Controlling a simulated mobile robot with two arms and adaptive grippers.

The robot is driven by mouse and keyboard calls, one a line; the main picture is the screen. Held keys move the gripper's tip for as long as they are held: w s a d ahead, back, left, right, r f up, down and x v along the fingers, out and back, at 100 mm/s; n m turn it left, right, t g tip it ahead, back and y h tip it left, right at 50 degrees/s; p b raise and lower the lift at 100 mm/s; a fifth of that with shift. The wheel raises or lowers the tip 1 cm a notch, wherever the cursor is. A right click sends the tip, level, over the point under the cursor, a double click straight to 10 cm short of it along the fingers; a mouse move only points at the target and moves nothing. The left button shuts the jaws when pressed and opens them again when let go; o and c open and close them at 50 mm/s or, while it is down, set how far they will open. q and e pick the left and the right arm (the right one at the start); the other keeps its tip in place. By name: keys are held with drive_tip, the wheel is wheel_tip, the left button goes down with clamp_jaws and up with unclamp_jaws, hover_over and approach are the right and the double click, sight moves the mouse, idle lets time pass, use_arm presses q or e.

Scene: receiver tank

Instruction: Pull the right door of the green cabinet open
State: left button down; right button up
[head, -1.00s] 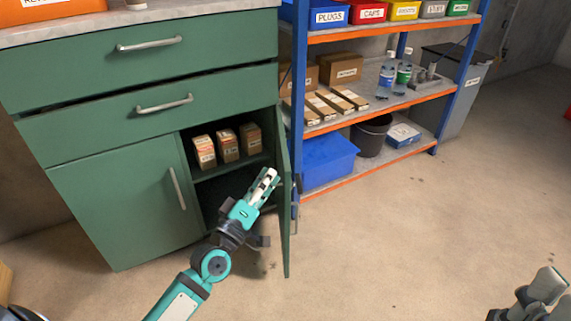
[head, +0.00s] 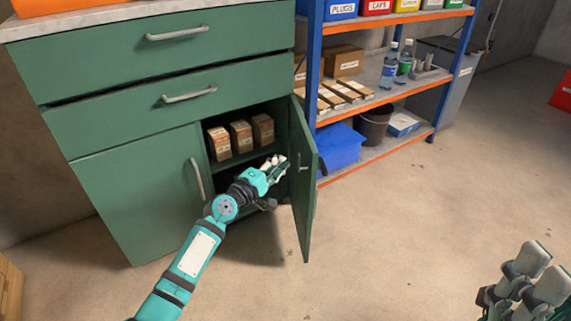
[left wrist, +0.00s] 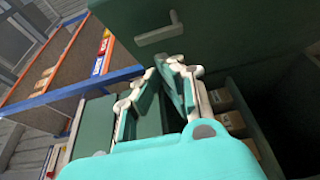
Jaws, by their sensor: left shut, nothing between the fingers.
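The green cabinet (head: 125,140) has its right door (head: 303,195) standing wide open, swung out toward me from its right side. A small grey handle-like piece shows on the door in the left wrist view (left wrist: 160,33). My left gripper (head: 277,164) is shut and empty, in front of the opening on the inner side of the door. Its fingers also show in the left wrist view (left wrist: 165,85); I cannot tell whether they touch the door. The left door (head: 140,190) is closed. My right gripper (head: 540,275) is at the lower right, fingers apart, far from the cabinet.
Several small boxes (head: 241,138) stand on the cabinet's inner shelf. A blue and orange rack (head: 385,100) stands close to the right of the door, with a blue bin (head: 340,148) at its bottom. The floor (head: 400,230) in front is clear.

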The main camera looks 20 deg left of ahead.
use_arm(q)
drive_tip(key=shift+w+d+r, duration=0.1)
drive_tip(key=shift+w+d, duration=0.15)
drive_tip(key=shift+d, duration=0.2)
drive_tip(key=shift+w+d, duration=0.2)
drive_tip(key=shift+d, duration=0.25)
